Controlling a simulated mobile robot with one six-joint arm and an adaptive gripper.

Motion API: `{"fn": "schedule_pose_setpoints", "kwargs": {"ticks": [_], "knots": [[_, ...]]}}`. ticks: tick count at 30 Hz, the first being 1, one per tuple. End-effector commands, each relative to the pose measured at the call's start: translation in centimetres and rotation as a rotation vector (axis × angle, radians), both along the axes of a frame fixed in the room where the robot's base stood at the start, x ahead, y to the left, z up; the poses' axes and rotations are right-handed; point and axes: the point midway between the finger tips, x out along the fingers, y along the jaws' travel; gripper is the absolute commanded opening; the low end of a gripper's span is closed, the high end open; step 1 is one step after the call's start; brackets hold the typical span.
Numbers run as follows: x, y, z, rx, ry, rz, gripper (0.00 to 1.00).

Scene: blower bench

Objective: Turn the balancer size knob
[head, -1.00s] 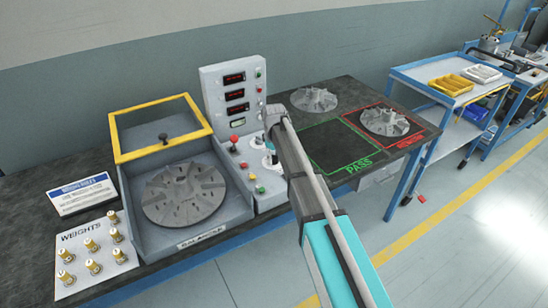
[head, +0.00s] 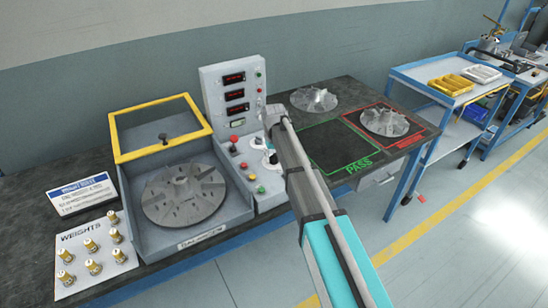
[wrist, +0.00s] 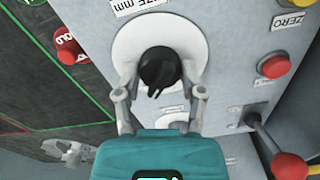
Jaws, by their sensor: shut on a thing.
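The size knob (wrist: 160,68) is black and round with a white pointer mark. In the wrist view it sits on a white round dial under a label ending in "ZE mm", its mark toward the bottom of the picture, slightly left. My gripper (wrist: 160,82) has one finger on each side of the knob and is shut on it. In the head view my gripper (head: 275,122) is at the right part of the balancer's grey control panel (head: 215,88), and the knob is too small and covered to make out clearly.
A red-balled lever (wrist: 290,165) and a red button (wrist: 273,66) lie right of the knob in the wrist view. The balancer's yellow-framed cover (head: 160,150) stands raised behind a bladed disc (head: 184,195). The green PASS area (head: 335,150) is empty.

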Motion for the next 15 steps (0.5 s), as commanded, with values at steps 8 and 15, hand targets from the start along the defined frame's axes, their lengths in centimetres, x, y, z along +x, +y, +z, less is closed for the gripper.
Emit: {"fn": "schedule_pose_setpoints", "kwargs": {"ticks": [8,15], "knots": [[0.0,0.0,-0.01,0.0,0.0,-0.013,0.04],[0.01,0.0,-0.01,0.0,0.0,-0.012,0.69]]}}
